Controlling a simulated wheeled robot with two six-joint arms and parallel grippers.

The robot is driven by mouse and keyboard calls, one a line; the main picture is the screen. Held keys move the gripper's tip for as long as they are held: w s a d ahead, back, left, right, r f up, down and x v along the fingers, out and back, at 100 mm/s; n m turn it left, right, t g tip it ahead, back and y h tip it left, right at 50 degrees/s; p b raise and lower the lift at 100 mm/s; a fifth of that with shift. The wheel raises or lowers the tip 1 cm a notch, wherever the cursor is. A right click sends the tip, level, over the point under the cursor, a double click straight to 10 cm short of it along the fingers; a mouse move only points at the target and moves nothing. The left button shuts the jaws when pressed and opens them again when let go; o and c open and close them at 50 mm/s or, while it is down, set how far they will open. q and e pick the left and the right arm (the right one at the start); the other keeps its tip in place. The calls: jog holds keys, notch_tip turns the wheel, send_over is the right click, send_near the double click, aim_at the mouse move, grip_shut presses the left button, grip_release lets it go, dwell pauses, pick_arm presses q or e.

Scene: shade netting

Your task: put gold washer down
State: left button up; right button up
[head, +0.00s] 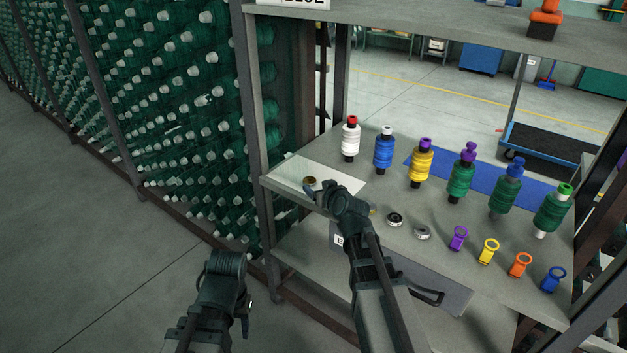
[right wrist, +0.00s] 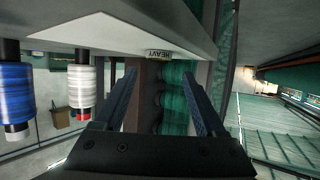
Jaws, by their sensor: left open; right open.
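A small gold-brown ring, which looks like the gold washer (head: 311,182), is on or just above the white sheet (head: 290,172) at the table's left end. My right gripper (head: 318,191) is right beside it, low over the sheet's edge; whether they touch is unclear. In the right wrist view its two fingers (right wrist: 160,105) are spread apart with no washer visible between them. That view is upside down, with the white sheet (right wrist: 110,36) at the top. My left gripper (head: 226,264) is open, away from the table over the floor at lower left.
Thread spools stand in a row at the back, from the white spool (head: 350,140) to the green one (head: 552,212). A black ring (head: 395,219), a silver ring (head: 422,233) and several coloured clips (head: 489,251) lie in front. A spool rack (head: 180,100) borders the left.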

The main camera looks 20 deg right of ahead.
jog(key=p+v, duration=0.1)
jog(key=v, duration=0.5)
jog(key=shift+s+p, duration=0.15)
jog(key=shift+p, duration=0.25)
jog(key=shift+a, duration=0.1)
jog(key=s+a+f+n+g+y, duration=0.1)
jog(key=s+a+f+g, duration=0.35)
jog(key=a, duration=0.25)
jog(key=s+a+f+n+g+y, duration=0.1)
jog(key=s+a+f+n+g, duration=0.15)
jog(key=s+a+f, duration=0.35)
jog(key=s+a+f+g+h, duration=0.1)
jog(key=s+a+g+h, duration=0.1)
jog(key=s, duration=0.4)
jog(key=s+a+f+g+h, duration=0.1)
jog(key=s+a+g+h, duration=0.1)
jog(key=s+g, duration=0.3)
jog(key=shift+s+f+m+h, duration=0.3)
jog(key=shift+s+f+m, duration=0.05)
jog(key=shift+s, duration=0.75)
jog(key=shift+a+r, duration=0.1)
